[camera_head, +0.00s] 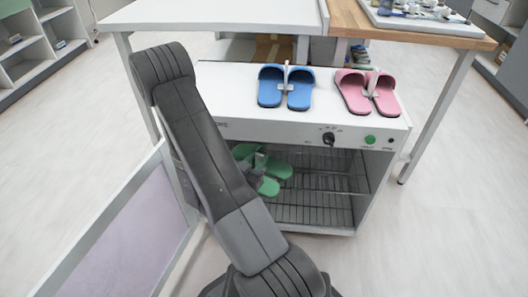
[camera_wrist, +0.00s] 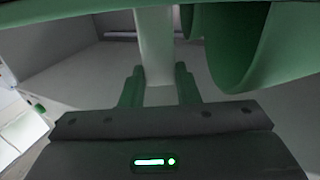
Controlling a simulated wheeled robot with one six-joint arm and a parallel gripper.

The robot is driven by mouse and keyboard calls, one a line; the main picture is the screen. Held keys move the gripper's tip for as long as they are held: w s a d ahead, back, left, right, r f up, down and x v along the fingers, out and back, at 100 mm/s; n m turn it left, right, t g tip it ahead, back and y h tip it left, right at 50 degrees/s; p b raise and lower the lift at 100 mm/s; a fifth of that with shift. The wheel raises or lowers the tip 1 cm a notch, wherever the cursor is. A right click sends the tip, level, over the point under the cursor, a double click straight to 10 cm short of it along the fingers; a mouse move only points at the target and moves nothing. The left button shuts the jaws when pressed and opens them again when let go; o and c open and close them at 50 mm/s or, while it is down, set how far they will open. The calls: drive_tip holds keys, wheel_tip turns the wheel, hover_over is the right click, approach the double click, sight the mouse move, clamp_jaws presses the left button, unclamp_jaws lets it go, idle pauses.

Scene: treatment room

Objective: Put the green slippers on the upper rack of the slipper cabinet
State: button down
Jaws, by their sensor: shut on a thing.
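The green slippers (camera_head: 279,168) are inside the open front of the white slipper cabinet (camera_head: 225,124), at its left side, partly hidden by my arm. My gripper (camera_head: 258,172) reaches into the cabinet at the slippers. In the wrist view, my gripper (camera_wrist: 158,88) is shut on a pale upright piece (camera_wrist: 154,45) between its fingers, which looks like the holder joining the pair. Green slipper surfaces (camera_wrist: 240,45) hang close at the right and top. The upper rack (camera_head: 335,182) is a dark wire shelf. I cannot tell whether the slippers touch it.
Blue slippers (camera_head: 285,90) and pink slippers (camera_head: 366,92) stand on the cabinet top. The cabinet door (camera_head: 115,235) is open at the left, close to my arm. A lower wire rack (camera_head: 312,214) looks empty. A table (camera_head: 215,14) stands over and behind the cabinet.

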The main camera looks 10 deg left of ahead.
sight(261, 150)
drive_tip(key=w+b, duration=0.1)
drive_tip(key=w, duration=0.9)
drive_tip(key=shift+w+f+b, duration=0.1)
drive_tip(key=shift+w+b, duration=0.15)
drive_tip(key=shift+b, duration=0.1)
drive_tip(key=shift+w+f+b, duration=0.2)
drive_tip(key=shift+f+b, duration=0.1)
drive_tip(key=shift+f, duration=0.25)
drive_tip(key=shift+w+f+b, duration=0.2)
drive_tip(key=shift+f+b, duration=0.1)
drive_tip(key=shift+f, duration=0.2)
wheel_tip(261, 150, down, 4)
drive_tip(key=shift+f+b, duration=0.2)
drive_tip(key=shift+b, duration=0.95)
drive_tip(key=shift+w+f+b, duration=0.15)
drive_tip(key=shift+f+b, duration=0.1)
drive_tip(key=shift+b, duration=0.05)
drive_tip(key=shift+r, duration=0.1)
drive_tip(key=c, duration=1.1)
unclamp_jaws()
